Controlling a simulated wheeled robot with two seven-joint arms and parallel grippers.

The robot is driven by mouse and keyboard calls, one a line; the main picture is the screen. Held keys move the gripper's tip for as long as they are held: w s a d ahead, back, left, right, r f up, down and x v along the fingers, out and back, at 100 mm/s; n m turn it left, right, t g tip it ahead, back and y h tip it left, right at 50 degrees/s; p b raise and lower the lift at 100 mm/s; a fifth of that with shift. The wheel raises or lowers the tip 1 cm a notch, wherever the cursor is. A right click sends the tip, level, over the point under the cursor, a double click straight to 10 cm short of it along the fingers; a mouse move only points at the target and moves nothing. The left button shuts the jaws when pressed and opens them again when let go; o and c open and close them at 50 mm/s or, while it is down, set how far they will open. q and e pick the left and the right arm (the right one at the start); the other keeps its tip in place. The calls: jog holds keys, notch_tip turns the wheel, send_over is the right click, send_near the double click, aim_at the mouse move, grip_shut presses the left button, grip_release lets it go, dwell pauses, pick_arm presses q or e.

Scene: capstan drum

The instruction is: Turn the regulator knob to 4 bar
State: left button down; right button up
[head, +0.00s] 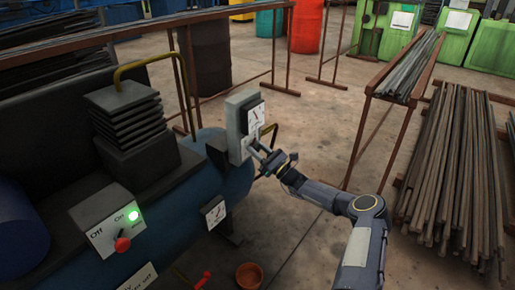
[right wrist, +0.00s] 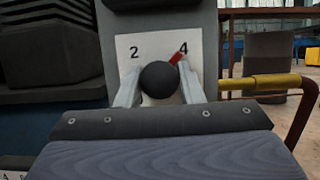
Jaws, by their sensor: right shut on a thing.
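The regulator knob (right wrist: 160,80) is a dark round knob with a red pointer (right wrist: 175,57), in front of a white plate (right wrist: 130,46) marked 2 and 4. The pointer is up and to the right, its tip beside the 4. My right gripper (right wrist: 158,88) has a finger on each side of the knob and is shut on it. In the head view my right gripper (head: 263,155) reaches the grey regulator panel (head: 236,125) from the right, and the knob is too small to make out there. My left gripper is not in view.
A gauge (head: 256,117) sits above the knob on the panel. A blue tank (head: 230,180) carries another gauge (head: 215,213) and a switch box (head: 108,222) with a red lever and lit green lamp. A yellow pipe (right wrist: 268,84) runs close right of the knob.

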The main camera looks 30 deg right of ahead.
dwell(0.4)
jog(key=o, duration=1)
jog(key=shift+p+v, duration=0.65)
jog(key=shift+v, duration=3.35)
